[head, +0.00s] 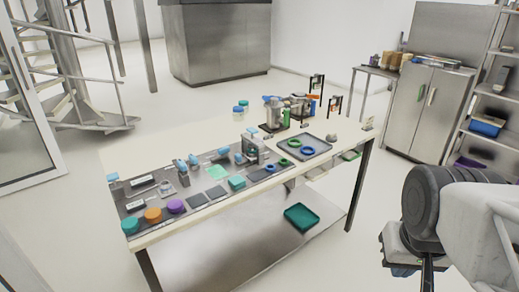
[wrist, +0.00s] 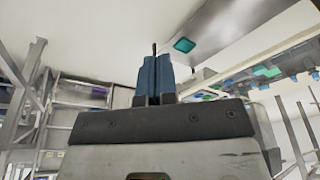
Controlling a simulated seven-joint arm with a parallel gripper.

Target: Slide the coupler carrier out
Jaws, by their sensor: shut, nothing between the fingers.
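No thing in view is clearly marked as the coupler carrier, and I cannot tell which it is. A grey tray (head: 322,147) holding green rings (head: 288,152) and a blue ring (head: 308,150) lies on the right part of the workbench. A teal tray (head: 301,217) sits low under the bench's right part; it also shows in the wrist view (wrist: 184,45). My gripper (wrist: 154,62) has blue fingers pressed together, with nothing between them. It is well apart from the bench and both trays. In the head view, my arm is at the lower right and the fingertips are not clear.
The workbench (head: 160,150) carries a dark mat with teal, orange and purple round pieces and small fixtures. Machines (head: 275,112) stand at its back right. A steel cabinet (head: 430,105) and a shelf rack (head: 490,125) stand at the right. The floor between bench and arm is clear.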

